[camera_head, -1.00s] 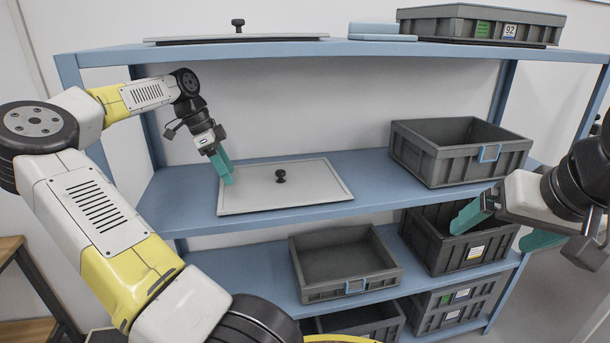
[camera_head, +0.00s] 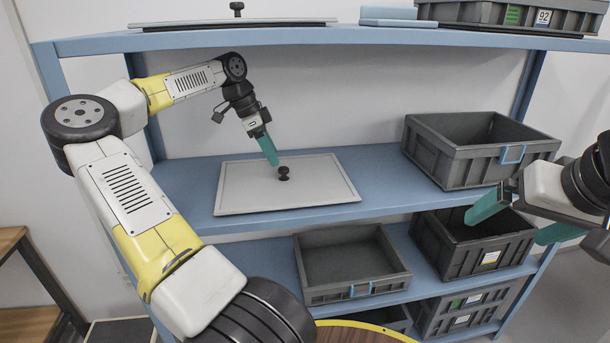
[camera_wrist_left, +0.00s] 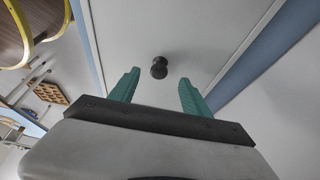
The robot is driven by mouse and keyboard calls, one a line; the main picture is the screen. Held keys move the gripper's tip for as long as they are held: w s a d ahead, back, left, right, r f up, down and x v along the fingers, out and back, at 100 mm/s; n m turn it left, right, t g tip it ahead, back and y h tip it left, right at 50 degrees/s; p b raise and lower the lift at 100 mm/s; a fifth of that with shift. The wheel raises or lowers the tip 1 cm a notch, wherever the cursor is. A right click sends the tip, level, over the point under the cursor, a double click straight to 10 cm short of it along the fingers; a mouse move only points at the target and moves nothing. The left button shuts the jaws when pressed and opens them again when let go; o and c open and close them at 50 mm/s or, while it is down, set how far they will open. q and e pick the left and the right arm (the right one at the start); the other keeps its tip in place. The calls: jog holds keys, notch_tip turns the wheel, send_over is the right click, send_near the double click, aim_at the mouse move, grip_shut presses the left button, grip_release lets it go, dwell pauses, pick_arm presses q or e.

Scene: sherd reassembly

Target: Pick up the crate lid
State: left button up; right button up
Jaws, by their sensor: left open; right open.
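The crate lid (camera_head: 250,190) is a flat light-grey panel with a raised rim and a dark knob (camera_head: 284,173) at its middle. It lies on the blue middle shelf. My left gripper (camera_head: 274,160) has teal fingers and is just above the knob in the head view. In the left wrist view the lid (camera_wrist_left: 130,35) fills the middle, and the knob (camera_wrist_left: 159,67) shows beyond and between the two open, empty fingertips (camera_wrist_left: 160,85). My right gripper (camera_head: 515,220) is open and empty at the right, in front of the shelves.
An open grey crate (camera_head: 480,160) stands right of the lid on the same shelf. Other grey crates (camera_head: 350,262) stand on the lower shelves. A similar lid with a knob (camera_head: 237,22) lies on the top shelf, above my left arm.

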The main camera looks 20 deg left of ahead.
aim_at(283, 168)
pick_arm(q)
jog(key=shift+w+d, duration=0.25)
jog(key=shift+d, duration=0.25)
jog(key=x, duration=0.5)
jog(key=shift+a, duration=0.1)
grip_shut()
dwell(0.9)
